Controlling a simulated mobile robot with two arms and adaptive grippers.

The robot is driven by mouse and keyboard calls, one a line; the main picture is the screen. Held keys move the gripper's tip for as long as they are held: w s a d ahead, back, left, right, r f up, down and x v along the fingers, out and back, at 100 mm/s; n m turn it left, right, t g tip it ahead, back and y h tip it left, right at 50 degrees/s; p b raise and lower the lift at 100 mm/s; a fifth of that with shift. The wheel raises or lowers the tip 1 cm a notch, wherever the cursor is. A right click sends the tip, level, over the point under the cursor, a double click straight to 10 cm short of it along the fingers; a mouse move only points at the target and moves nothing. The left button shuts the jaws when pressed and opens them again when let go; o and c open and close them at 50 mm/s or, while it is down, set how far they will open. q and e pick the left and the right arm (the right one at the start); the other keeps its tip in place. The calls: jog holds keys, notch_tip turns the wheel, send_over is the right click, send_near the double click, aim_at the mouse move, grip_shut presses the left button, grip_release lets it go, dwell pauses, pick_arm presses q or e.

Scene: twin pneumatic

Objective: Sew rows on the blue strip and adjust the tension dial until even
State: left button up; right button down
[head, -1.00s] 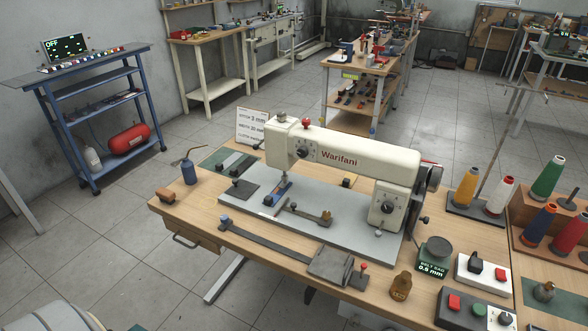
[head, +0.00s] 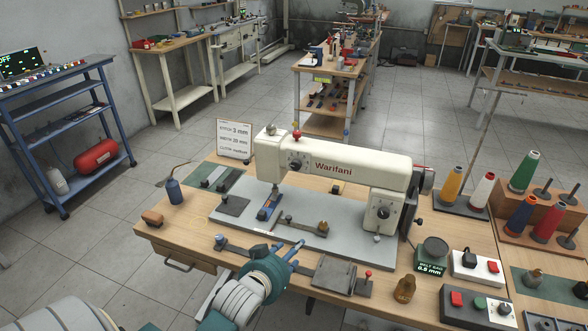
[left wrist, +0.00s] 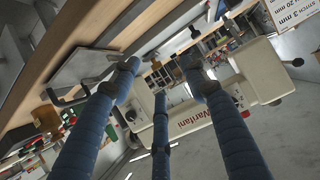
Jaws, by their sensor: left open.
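The cream Warifani sewing machine (head: 335,165) stands on a grey bed plate (head: 345,250) on the wooden bench. A short blue strip (head: 268,206) lies under its needle end at the left. One black dial (head: 297,165) is on the machine's head and another (head: 383,212) on its right pillar; neither is labelled as tension. My left gripper (head: 290,256) has blue fingers and is open and empty, above the bench's front edge, apart from the machine. In the left wrist view its three spread fingers (left wrist: 160,75) point toward the machine (left wrist: 190,120). My right gripper is not in view.
A card (head: 234,139) reading 3 mm and 20 mm stands behind left. A blue oil can (head: 173,190) stands at the left. A belt sag gauge (head: 431,262) reads 0.8 mm. Thread spools (head: 482,190) and a switch box (head: 477,308) are at the right.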

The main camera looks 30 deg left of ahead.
aim_at(295, 166)
pick_arm(q)
jog(key=w+a+r+n+t+y, duration=0.1)
jog(key=w+a+r+t, duration=0.25)
jog(key=r, duration=0.25)
jog(key=w+a+r+n+t+y, duration=0.1)
jog(key=w+a+r+t, duration=0.2)
jog(key=r, duration=0.4)
jog(key=shift+g, duration=0.65)
jog(key=x, duration=0.3)
jog(key=p+x, duration=0.1)
jog(key=x, duration=0.2)
jog(key=a+p+x, duration=0.1)
jog(key=x, duration=0.3)
jog(key=shift+a, duration=0.1)
jog(key=shift+w+a, duration=0.1)
jog(key=shift+w, duration=0.3)
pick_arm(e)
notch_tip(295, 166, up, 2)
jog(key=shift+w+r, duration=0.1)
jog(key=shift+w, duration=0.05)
pick_arm(q)
grip_shut()
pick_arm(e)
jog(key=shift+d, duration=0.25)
